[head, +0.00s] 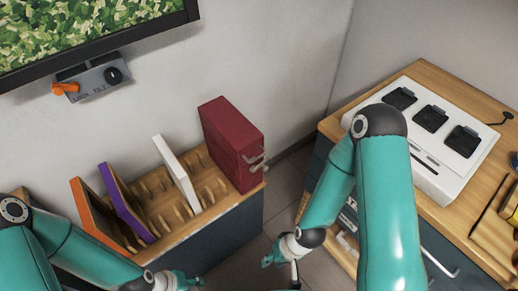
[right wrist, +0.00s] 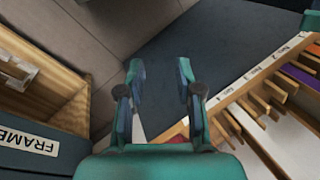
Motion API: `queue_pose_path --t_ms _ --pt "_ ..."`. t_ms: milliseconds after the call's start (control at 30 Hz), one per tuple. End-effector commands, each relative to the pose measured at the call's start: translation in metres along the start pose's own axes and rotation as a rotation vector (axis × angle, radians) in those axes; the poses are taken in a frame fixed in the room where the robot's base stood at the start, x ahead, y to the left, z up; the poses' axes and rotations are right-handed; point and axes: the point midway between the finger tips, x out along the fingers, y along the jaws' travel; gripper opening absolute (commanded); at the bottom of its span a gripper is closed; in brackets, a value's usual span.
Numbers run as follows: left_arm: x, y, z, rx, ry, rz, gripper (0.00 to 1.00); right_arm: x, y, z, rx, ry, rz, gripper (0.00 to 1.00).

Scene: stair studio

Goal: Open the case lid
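A dark red case (head: 228,142) stands upright at the right end of a wooden slotted rack in the head view, with metal fittings on its right narrow side. It looks closed.
The rack (head: 210,197) also holds a white panel (head: 175,172), a purple one (head: 122,203) and an orange-edged one (head: 98,222). A white device (head: 437,152) sits on the right counter. A drawer labelled FRAME (right wrist: 28,150) is near my right gripper; floor lies between the cabinets.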

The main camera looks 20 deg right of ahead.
Motion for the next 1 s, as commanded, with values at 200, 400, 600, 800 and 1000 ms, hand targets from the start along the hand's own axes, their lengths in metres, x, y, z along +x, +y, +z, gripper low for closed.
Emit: queue_pose_path --t_ms 200,400,600,800,1000 --pt "0.0 0.0 0.001 0.0 -0.001 0.0 0.4 0.0 0.0 0.001 0.0 -0.001 0.0 0.35" --pt "0.005 -0.002 0.0 0.0 -0.001 0.0 0.4 0.0 0.001 -0.006 -0.023 0.019 -0.004 0.35" --pt "0.042 -0.015 0.0 0.0 -0.001 0.0 0.4 -0.004 0.004 -0.057 -0.245 0.189 -0.025 0.35" --pt "0.107 -0.039 0.0 0.0 -0.001 0.0 0.4 -0.046 0.011 -0.133 -0.73 0.532 0.044 0.35" --pt "0.174 -0.063 -0.001 0.0 -0.001 0.0 0.4 -0.116 0.014 -0.166 -1.29 0.869 0.313 0.35"
